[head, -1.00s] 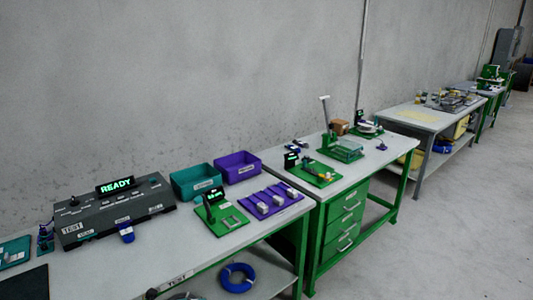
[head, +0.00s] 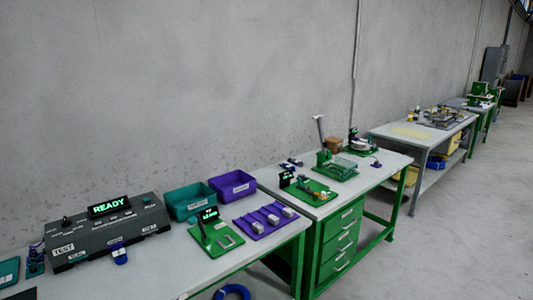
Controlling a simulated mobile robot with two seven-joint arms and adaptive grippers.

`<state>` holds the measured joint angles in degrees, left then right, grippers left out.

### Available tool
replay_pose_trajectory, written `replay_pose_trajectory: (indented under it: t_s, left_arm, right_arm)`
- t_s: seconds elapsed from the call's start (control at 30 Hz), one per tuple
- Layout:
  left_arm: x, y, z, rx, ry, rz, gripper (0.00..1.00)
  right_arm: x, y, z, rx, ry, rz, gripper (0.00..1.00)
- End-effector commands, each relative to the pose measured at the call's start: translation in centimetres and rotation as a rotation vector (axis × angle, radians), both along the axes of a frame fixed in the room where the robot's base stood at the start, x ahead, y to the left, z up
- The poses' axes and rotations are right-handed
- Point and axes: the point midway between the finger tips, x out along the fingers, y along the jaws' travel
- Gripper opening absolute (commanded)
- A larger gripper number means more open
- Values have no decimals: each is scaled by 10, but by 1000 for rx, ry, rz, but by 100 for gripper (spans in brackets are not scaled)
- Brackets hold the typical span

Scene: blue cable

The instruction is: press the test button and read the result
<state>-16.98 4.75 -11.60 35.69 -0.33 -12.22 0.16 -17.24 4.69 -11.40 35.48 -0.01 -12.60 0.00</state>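The dark test box (head: 105,235) sits on the left of the near bench, its front labelled TEST. Its raised display (head: 109,206) reads READY in green. A small round knob or button (head: 146,199) is on the box's top right; a dark stub (head: 67,220) stands at its top left. Which of these is the test button I cannot tell. A blue connector piece (head: 119,254) is at the box's front edge. Neither of my grippers is in view.
Teal (head: 189,202) and purple (head: 233,186) bins stand behind a green display stand (head: 213,232) and a purple fixture tray (head: 264,220). A green drawer bench (head: 341,236) adjoins on the right. A blue cable coil (head: 232,292) lies low below the near bench. Open floor lies right.

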Motion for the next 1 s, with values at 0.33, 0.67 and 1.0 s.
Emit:
replay_pose_trajectory:
  t_s: [0.33, 0.67, 1.0]
  left_arm:
    - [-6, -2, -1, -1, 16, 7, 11]
    - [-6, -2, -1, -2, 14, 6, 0]
    - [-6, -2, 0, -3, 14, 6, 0]
  right_arm:
    - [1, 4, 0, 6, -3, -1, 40]
    - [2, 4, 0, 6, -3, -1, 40]
    - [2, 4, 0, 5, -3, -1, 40]
